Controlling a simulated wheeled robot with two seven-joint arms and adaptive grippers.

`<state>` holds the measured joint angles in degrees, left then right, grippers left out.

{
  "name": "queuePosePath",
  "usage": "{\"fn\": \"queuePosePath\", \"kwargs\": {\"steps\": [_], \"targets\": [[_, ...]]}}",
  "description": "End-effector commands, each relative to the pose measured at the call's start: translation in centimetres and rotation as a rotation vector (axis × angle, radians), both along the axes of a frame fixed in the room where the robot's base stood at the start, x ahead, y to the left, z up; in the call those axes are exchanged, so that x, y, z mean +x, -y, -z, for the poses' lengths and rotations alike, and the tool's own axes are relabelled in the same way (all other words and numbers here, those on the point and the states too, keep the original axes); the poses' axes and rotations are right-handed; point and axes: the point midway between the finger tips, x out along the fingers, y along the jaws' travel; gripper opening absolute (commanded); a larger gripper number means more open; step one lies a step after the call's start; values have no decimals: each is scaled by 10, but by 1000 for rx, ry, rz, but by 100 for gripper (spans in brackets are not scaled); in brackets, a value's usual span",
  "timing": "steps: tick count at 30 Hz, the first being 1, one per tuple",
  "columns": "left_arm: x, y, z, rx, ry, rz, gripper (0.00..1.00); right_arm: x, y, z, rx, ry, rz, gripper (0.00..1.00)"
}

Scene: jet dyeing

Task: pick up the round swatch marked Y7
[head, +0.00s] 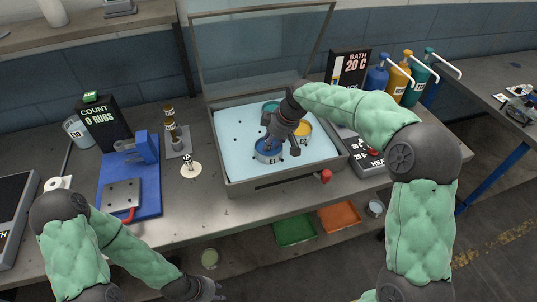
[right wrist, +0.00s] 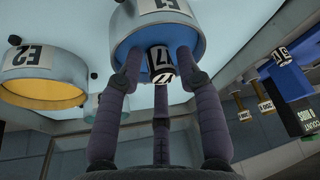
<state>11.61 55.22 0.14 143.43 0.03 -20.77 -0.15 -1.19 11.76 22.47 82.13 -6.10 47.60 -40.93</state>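The round swatch marked Y7 (right wrist: 161,66) shows in the right wrist view as a small black piece with white labels, at the mouth of the blue pot marked E1 (right wrist: 143,22). My right gripper (head: 272,147) points down into that blue pot, which stands in the bath in the head view. Its fingers surround the Y7 piece. Gaps show at the two side fingers, and the middle finger ends close to it; whether they press on it I cannot tell. In the head view the swatch is hidden by the gripper. My left gripper (head: 207,289) hangs low, in front of the bench; its fingers are unclear.
The bath tray (head: 232,180) also holds a yellow pot marked E2 (right wrist: 42,72) and a teal pot (head: 271,105). Its glass lid (head: 262,45) stands open behind. Left are a small stand (head: 179,147), a blue press (head: 140,170) and a counter (head: 101,119).

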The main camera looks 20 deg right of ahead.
Motion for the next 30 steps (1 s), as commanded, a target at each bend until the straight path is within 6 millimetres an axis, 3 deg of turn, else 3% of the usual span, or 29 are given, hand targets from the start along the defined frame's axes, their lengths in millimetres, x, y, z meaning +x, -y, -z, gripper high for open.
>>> {"fn": "queuePosePath", "kwargs": {"steps": [3, 9, 10, 13, 14, 23, 30], "targets": [[0, 0, 5, 0, 0, 0, 32, 3, -3, 12, 0, 0, -1, 36], [0, 0, 4, 0, 0, 0, 32, 4, -3, 11, 0, 2, -1, 36], [0, 0, 4, 0, 0, 0, 32, 4, -3, 11, 0, 2, -1, 34], [0, 0, 4, 0, 0, 0, 32, 4, -3, 11, 0, 2, -1, 5], [0, 0, 4, 0, 0, 0, 32, 4, -3, 11, 0, 2, -1, 0], [0, 0, 3, 0, 0, 0, 32, 4, -3, 10, 0, 3, 0, 0], [0, 0, -8, 0, 0, 0, 32, 5, -3, -22, -1, 6, 0, 0]]}}
